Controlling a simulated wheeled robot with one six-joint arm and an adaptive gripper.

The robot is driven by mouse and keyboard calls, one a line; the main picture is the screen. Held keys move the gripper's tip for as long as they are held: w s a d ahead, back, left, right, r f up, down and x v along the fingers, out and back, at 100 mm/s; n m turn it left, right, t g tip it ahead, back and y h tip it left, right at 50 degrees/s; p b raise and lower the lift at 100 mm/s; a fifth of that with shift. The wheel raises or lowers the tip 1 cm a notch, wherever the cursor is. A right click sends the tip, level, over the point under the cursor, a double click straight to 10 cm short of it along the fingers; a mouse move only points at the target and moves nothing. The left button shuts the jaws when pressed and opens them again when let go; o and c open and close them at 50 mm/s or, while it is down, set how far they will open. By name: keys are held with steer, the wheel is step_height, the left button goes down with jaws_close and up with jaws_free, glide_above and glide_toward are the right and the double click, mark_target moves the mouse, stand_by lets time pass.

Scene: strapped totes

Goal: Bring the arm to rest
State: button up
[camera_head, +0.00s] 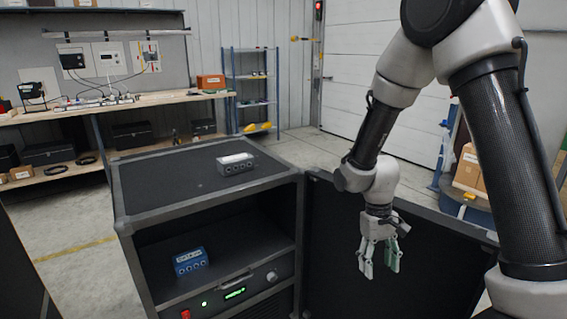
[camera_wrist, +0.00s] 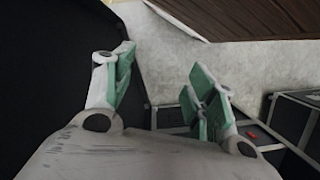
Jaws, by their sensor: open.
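My gripper (camera_head: 380,262) hangs from my bent arm at the right of the head view, pointing down. It is in front of the dark open door panel (camera_head: 330,225) of the cabinet. Its green-padded fingers stand apart with nothing between them. In the wrist view the fingers (camera_wrist: 165,88) also show spread and empty, with pale floor between them.
A black cabinet (camera_head: 122,205) stands at the centre. A grey box (camera_head: 236,164) sits on its top and a blue box (camera_head: 190,262) sits inside on the shelf. A workbench (camera_head: 200,96) runs along the back left. A blue rack (camera_head: 252,90) stands beside the bench.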

steer(key=s+d+r+m+t, duration=0.1)
steer(key=s+d+r, duration=0.3)
steer(key=r, duration=0.5)
steer(key=s+d+r+t, duration=0.3)
steer(key=s+r, duration=0.3)
steer(key=r, duration=0.3)
steer(key=s+d+r+m+t+y, duration=0.1)
steer(key=s+d+r+t, duration=0.2)
steer(key=r, duration=0.6)
steer(key=shift+s+d+m, duration=0.3)
steer(key=shift+s+d, duration=0.6)
steer(key=shift+s, duration=0.05)
